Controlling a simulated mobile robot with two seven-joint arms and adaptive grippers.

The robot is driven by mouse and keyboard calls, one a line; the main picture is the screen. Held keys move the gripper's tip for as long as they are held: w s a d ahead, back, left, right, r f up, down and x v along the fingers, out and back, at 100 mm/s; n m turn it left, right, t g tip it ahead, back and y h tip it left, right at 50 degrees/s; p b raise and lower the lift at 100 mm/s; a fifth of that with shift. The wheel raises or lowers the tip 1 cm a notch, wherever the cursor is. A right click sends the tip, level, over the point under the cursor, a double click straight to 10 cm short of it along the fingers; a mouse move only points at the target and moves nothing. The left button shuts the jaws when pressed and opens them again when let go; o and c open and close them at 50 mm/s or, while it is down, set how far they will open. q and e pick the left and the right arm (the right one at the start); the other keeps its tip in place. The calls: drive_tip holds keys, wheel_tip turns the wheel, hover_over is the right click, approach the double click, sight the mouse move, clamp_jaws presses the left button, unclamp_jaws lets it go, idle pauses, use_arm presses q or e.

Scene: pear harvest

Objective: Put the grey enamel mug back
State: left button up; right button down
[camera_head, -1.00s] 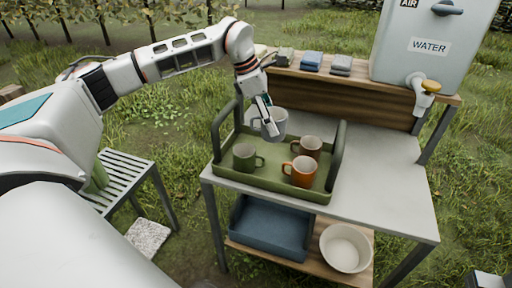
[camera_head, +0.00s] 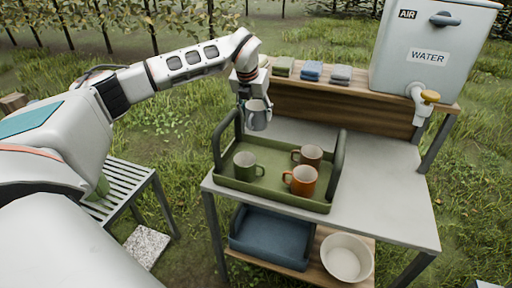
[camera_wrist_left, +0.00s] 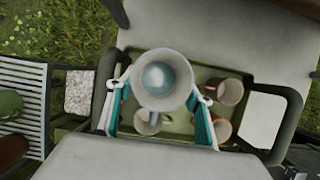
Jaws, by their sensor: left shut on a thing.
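The grey enamel mug (camera_head: 257,117) is held up above the back left part of the green tray (camera_head: 272,198), apart from it. It looks close to upright. My left gripper (camera_head: 247,99) is shut on it. In the left wrist view the mug (camera_wrist_left: 161,76) shows its open mouth between the teal fingers of the left gripper (camera_wrist_left: 160,103). The tray holds a green mug (camera_head: 245,165), a brown mug (camera_head: 309,156) and an orange mug (camera_head: 301,181). My right gripper is not in view.
The tray has raised dark handles (camera_head: 339,158) at both ends. A water tank (camera_head: 425,50) and folded cloths (camera_head: 311,70) stand on the back shelf. A blue tray (camera_head: 270,238) and a white bowl (camera_head: 346,257) are below. The tabletop right of the tray (camera_head: 385,185) is clear.

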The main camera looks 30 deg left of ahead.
sight(251, 128)
use_arm(q)
wheel_tip(251, 128, down, 14)
drive_tip(key=shift+r, duration=0.15)
idle(0.3)
drive_tip(key=o, duration=1.3)
drive_tip(key=shift+s+r, duration=0.1)
drive_tip(key=shift+r, duration=0.35)
drive_tip(key=v, duration=1.1)
drive_tip(key=shift+s+d, duration=0.15)
drive_tip(key=shift+s, duration=0.05)
drive_tip(key=shift+f, duration=0.1)
